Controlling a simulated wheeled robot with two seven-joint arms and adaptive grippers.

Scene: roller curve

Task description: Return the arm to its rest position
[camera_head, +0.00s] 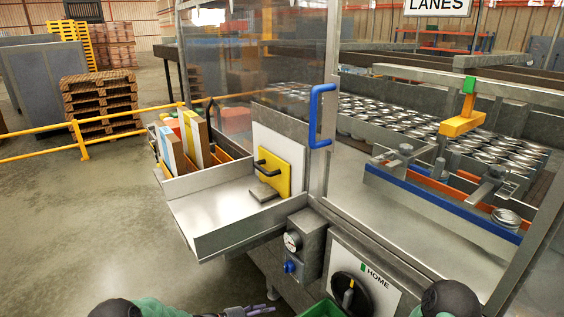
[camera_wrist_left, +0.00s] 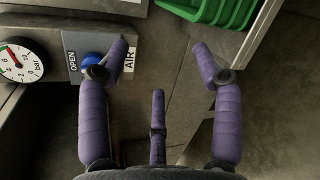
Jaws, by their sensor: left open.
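My left gripper (camera_head: 258,311) shows at the bottom edge of the head view, in front of the machine and mostly cut off by the frame. In the left wrist view its purple padded fingers (camera_wrist_left: 160,62) are spread apart with nothing between them. Behind the left finger in that view is a blue valve knob (camera_wrist_left: 92,62) on a plate marked OPEN and AIR. I cannot tell the exact distance, but no contact shows. My right arm (camera_head: 450,299) shows only as a dark joint at the bottom right; its gripper is out of view.
A pressure gauge (camera_head: 293,241) and the blue knob (camera_head: 290,267) sit on a box on the machine's front. A dark HOME dial (camera_head: 352,293) is to their right. A green crate (camera_head: 323,309) is below. A metal tray (camera_head: 222,222) juts out left. Floor at left is clear.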

